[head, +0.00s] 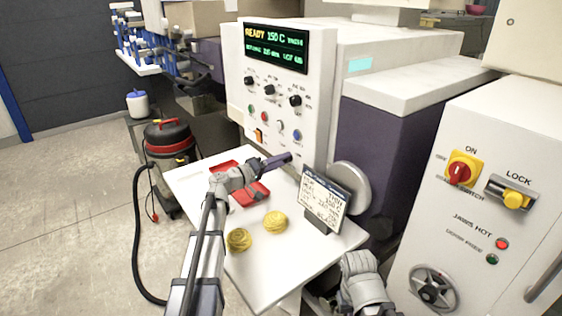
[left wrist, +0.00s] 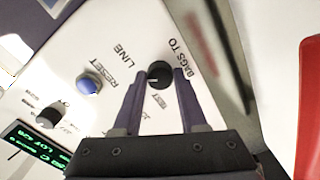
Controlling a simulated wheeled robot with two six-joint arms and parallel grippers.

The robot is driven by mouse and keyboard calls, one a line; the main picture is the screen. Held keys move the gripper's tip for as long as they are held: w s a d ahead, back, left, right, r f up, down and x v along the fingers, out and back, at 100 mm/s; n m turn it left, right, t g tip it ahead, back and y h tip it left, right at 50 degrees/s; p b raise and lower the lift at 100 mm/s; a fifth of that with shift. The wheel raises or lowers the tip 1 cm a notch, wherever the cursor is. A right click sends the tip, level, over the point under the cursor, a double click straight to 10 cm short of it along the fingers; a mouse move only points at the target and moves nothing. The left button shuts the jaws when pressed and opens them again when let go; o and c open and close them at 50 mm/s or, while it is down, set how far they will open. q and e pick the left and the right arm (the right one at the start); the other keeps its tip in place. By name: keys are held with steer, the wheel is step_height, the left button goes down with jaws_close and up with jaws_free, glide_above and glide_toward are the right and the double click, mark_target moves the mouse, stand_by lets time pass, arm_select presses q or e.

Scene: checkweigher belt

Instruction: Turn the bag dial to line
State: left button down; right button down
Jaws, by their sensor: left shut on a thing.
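The bag dial (left wrist: 159,74) is a small black knob with a white mark, under the printed words BAGS TO, on the white panel. In the left wrist view the words LINE and, less clearly, TEST stand near it. The white mark points left in that view; I cannot tell which word it lines up with. My left gripper (head: 288,158) is at the lower part of the control panel (head: 312,88), and its two dark fingers (left wrist: 157,92) are shut on the dial, one on each side. In the head view the gripper hides the dial.
A blue reset button (left wrist: 89,84) sits near the dial. Below the panel, a white table (head: 285,268) holds a red tray (head: 252,192), two yellow yarn-like balls (head: 276,222) and a small sign (head: 322,203). A cabinet with a red switch (head: 459,172) stands at the right.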

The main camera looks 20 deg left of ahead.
arm_select(q)
steer(key=shift+c, duration=2.2)
jaws_free()
steer(key=v, duration=0.8)
